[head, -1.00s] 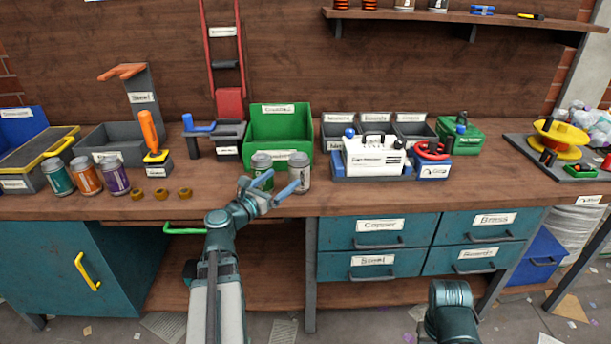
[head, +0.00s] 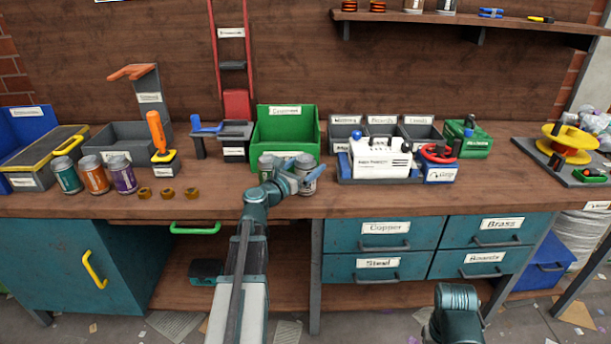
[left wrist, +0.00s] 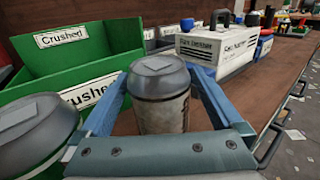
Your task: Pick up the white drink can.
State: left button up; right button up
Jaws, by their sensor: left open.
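The white drink can (head: 311,183) stands upright on the bench in front of the green bin. In the left wrist view the white can (left wrist: 162,108) shows a grey lid and a worn white side with dark print. My left gripper (head: 297,180) is open at the can, partly covering it in the head view. In the left wrist view its two blue fingers are on either side of the can, with a narrow gap visible. The can's lower part is hidden by the gripper.
Another can (left wrist: 33,135) stands close to the left finger. The green "Crushed" bin (head: 285,147) is right behind. A white case (head: 381,158) stands to the right. Several cans, including a purple one (head: 122,175), stand at the left. Bench space right of the white can is partly free.

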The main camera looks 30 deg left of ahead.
pick_arm(q)
jog(key=w, duration=0.3)
jog(key=shift+s, duration=0.1)
jog(key=shift+c, duration=0.2)
jog(key=c, duration=1.1)
jog(key=shift+r, duration=0.15)
